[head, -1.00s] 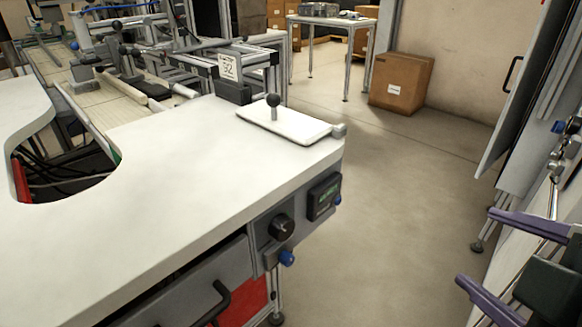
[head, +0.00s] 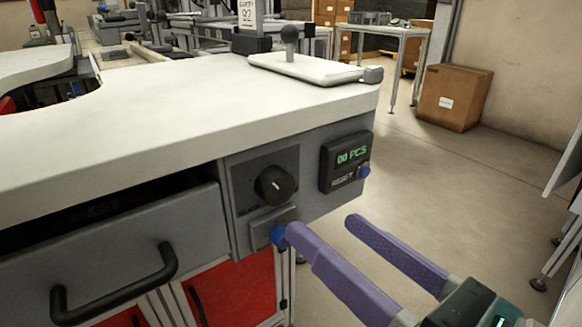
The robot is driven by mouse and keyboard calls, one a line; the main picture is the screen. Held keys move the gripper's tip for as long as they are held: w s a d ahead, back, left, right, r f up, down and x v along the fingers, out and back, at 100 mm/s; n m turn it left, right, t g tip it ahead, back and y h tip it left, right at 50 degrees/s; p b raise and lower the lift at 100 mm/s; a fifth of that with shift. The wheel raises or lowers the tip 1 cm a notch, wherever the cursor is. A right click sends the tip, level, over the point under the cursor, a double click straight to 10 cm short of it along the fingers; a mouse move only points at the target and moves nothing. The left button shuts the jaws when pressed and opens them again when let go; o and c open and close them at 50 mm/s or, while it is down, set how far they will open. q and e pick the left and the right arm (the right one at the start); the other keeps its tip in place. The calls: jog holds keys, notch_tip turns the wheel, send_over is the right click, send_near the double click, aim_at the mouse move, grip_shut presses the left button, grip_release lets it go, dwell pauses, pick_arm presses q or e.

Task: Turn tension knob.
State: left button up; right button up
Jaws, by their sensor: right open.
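The tension knob looks to be the round black dial (head: 274,185) with a pale pointer line, on the grey panel under the front edge of the white table. My right gripper (head: 322,226) comes in from the lower right with its two purple fingers spread and nothing between them. Its left fingertip is below and right of the dial and overlaps the edge of a blue button (head: 278,236) in the picture. I cannot tell whether they touch. The other fingertip is farther right, below the counter. My left gripper does not show.
A counter display (head: 346,160) reading "00 PCS" with a blue reset button sits right of the dial. A drawer (head: 120,250) with a black handle is at left, above red panels. The white table (head: 180,100) carries a plate with a ball-topped lever. Open floor lies to the right.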

aim_at(282, 188)
jog(key=x, duration=0.8)
jog(key=shift+r, duration=0.1)
grip_shut()
dwell(0.4)
